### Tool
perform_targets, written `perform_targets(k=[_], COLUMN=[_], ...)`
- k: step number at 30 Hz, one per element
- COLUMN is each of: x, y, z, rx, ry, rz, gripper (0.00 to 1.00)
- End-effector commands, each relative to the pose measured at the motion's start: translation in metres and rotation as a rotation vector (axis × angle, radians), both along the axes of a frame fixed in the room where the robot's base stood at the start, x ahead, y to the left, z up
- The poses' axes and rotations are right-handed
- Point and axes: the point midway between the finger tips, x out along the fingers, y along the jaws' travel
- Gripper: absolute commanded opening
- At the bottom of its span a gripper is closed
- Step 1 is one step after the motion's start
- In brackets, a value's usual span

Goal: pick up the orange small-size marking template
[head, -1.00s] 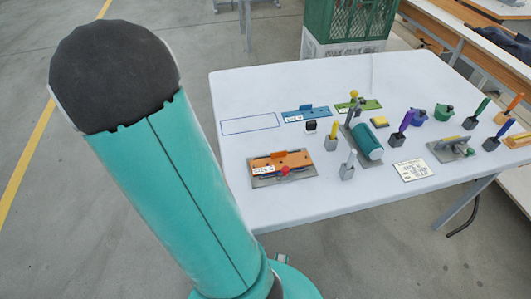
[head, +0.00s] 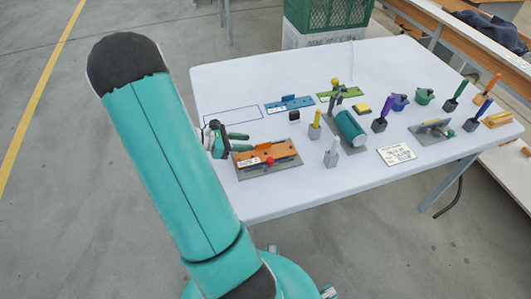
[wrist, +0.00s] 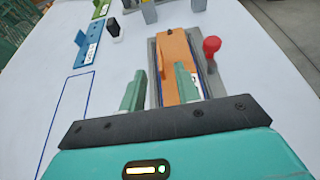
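The orange marking template (head: 283,150) sits on a grey base plate (head: 270,173) at the table's near left, with a white label and a red knob (head: 270,161) at its front edge. In the wrist view the orange template (wrist: 175,50) lies ahead of my gripper, with the red knob (wrist: 211,46) to its right. My gripper (head: 246,142) is at the template's left end in the head view. In the wrist view its green fingers (wrist: 161,84) are apart with nothing held; the right one covers part of the template. Whether they touch it I cannot tell.
A blue template (head: 290,104) and a green one (head: 340,95) lie farther back. A yellow pen in a holder (head: 315,130), a grey holder (head: 332,158) and a teal-cylinder press (head: 350,128) stand to the right. A blue outlined rectangle (head: 232,115) on the table is empty.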

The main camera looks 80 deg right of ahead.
Motion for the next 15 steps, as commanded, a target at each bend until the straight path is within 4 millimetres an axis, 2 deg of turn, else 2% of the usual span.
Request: perform_targets(k=[10, 15], x=[-0.035, -0.041], y=[-0.021, -0.025], z=[-0.019, -0.023], rx=[0.001, 0.001], ry=[0.001, -0.001], rz=[-0.004, 0.0], gripper=[0.32, 0.32])
